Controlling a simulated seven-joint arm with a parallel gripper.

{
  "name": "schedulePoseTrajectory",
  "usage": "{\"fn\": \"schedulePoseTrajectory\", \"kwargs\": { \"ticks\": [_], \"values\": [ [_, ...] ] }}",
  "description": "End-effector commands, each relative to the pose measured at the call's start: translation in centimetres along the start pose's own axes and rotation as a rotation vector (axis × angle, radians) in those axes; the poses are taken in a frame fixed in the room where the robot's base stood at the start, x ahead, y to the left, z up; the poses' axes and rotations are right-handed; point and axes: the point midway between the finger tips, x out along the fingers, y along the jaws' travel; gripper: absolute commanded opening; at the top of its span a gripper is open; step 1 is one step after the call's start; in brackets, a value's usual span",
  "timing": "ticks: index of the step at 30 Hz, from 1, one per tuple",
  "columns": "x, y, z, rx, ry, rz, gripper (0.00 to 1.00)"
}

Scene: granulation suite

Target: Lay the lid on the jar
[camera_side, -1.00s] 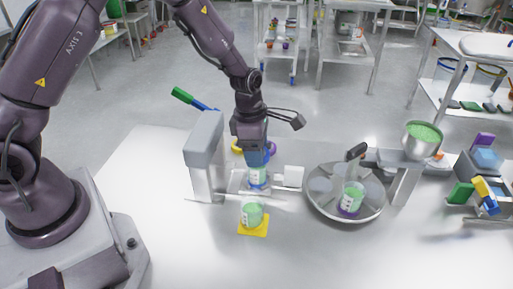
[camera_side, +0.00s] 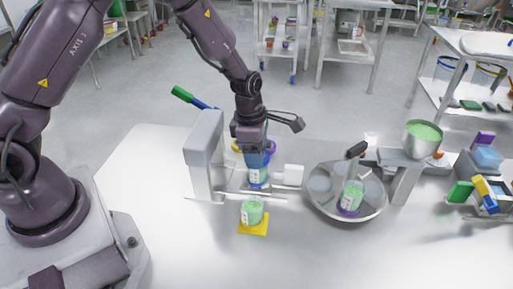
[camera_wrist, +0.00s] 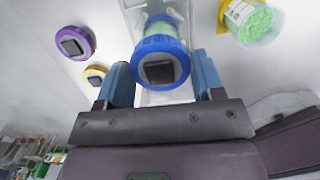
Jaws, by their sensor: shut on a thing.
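A blue lid (camera_wrist: 160,58) with a dark square knob is between the two blue fingers of my gripper (camera_wrist: 163,80) in the wrist view. My gripper (camera_side: 255,160) is shut on it. Directly below is a clear jar (camera_side: 257,180) with a white label and green granules; its upper part also shows past the lid in the wrist view (camera_wrist: 160,27). The lid is at the jar's mouth and roughly centred over it. I cannot tell whether it rests on the rim. The jar stands upright beside the grey column.
A grey column (camera_side: 204,150) stands close left of my gripper, a white block (camera_side: 293,175) right. Another granule jar (camera_side: 252,211) stands on a yellow mat in front. A third jar (camera_side: 351,196) stands in a round pan (camera_side: 322,207). Purple (camera_wrist: 75,43) and yellow (camera_wrist: 95,75) lids lie nearby.

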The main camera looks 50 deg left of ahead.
Motion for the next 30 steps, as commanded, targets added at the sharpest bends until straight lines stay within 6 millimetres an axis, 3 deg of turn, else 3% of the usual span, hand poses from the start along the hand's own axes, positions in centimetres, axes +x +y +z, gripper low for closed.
{"fn": "schedulePoseTrajectory", "kwargs": {
  "ticks": [30],
  "values": [
    [0.74, 0.01, -0.08, 0.001, 0.0, 0.0, 0.4]
  ]
}}
